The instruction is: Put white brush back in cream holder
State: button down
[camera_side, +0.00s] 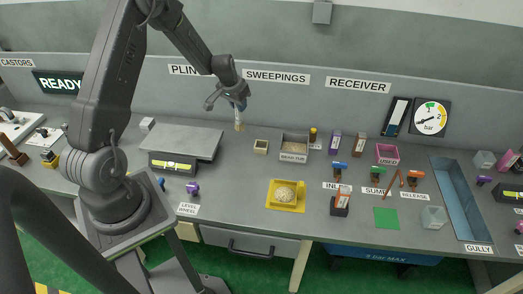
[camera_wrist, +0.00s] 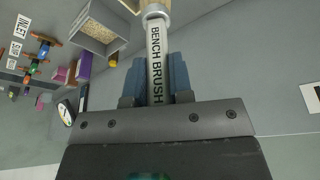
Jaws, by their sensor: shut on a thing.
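The white brush (camera_side: 239,118) hangs upright, bristles down, below my gripper (camera_side: 238,104) in the side view. In the wrist view the brush handle (camera_wrist: 156,62), lettered BENCH BRUSH, lies between the blue finger pads of my gripper (camera_wrist: 156,78), which is shut on it. Its bristles are mostly cut off by the top edge there. The cream holder (camera_side: 261,147) is a small open box on the bench, to the right of the brush and apart from it. The brush tip appears left of the holder.
A grey tray of grains (camera_side: 294,147) stands just right of the holder; it shows in the wrist view (camera_wrist: 97,32). A raised grey plate (camera_side: 180,141) lies to the left. A yellow tray (camera_side: 286,194) with a grain heap sits in front. Bench between them is clear.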

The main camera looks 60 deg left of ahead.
jog(key=s+a+f, duration=0.1)
jog(key=a+f, duration=0.1)
jog(key=a, duration=0.2)
jog(key=w+d+f, duration=0.6)
jog(key=w+f, duration=0.3)
jog(key=f, duration=0.1)
jog(key=shift+d+f+n, duration=0.2)
jog(key=shift+f+n, duration=0.1)
jog(key=shift+f, duration=0.05)
jog(key=shift+f, duration=0.15)
jog(key=c, duration=1)
grip_release()
